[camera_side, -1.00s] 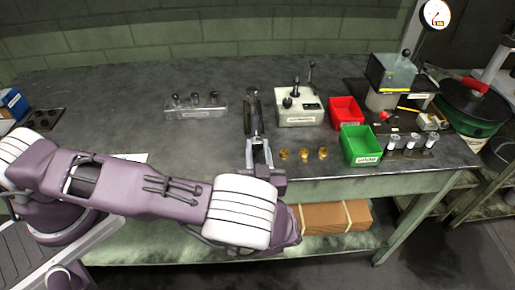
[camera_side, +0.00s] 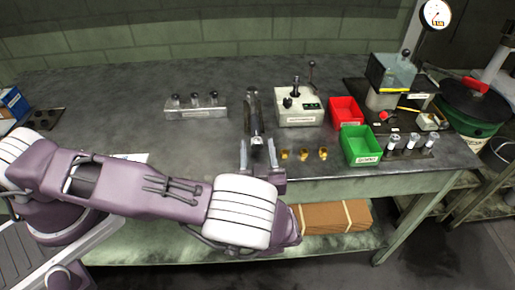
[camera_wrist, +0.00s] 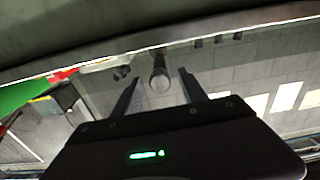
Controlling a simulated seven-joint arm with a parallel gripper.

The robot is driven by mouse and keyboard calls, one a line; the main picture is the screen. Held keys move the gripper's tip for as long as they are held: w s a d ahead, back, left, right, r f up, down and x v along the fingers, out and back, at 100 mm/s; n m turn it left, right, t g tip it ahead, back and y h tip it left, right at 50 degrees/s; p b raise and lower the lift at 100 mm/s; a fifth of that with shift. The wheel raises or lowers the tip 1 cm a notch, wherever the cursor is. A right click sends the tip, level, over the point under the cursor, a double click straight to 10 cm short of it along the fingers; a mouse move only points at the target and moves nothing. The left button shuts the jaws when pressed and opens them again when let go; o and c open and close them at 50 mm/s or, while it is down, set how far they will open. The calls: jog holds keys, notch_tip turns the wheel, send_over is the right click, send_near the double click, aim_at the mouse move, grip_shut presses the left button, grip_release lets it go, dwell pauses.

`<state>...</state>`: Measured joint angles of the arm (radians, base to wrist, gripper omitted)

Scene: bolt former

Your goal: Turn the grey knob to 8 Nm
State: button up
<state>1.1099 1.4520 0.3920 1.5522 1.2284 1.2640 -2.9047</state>
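A dark cylindrical device (camera_side: 253,110) lies on the bench, pointing toward the front edge. Its round grey end (camera_wrist: 160,80), which looks like the grey knob, shows between my fingers in the wrist view. My gripper (camera_side: 258,158) is open at the bench's front edge, with one finger on each side of that end and visible gaps. It also shows in the wrist view (camera_wrist: 158,92), with nothing held. No Nm marking is readable on the knob.
A white control box (camera_side: 300,115) with levers stands to the right. Brass pieces (camera_side: 303,155) stand close to the right of my gripper. Red (camera_side: 345,112) and green (camera_side: 361,145) bins stand farther right. A metal block (camera_side: 196,111) lies left; bench (camera_side: 120,105) around it is clear.

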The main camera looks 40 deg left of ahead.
jog(key=v, duration=0.7)
jog(key=s+a+r+g+h, duration=0.1)
jog(key=s+a+r+g, duration=0.2)
jog(key=a+r+g, duration=0.35)
jog(key=s+a+r+g+h, duration=0.25)
jog(key=a+r+g, duration=0.25)
jog(key=r, duration=0.3)
jog(key=s+r+m+t+h, duration=0.4)
jog(key=s+r+m+h, duration=0.5)
jog(key=s, duration=0.6)
jog(key=shift+d+r, duration=0.25)
jog(key=shift+r, duration=0.5)
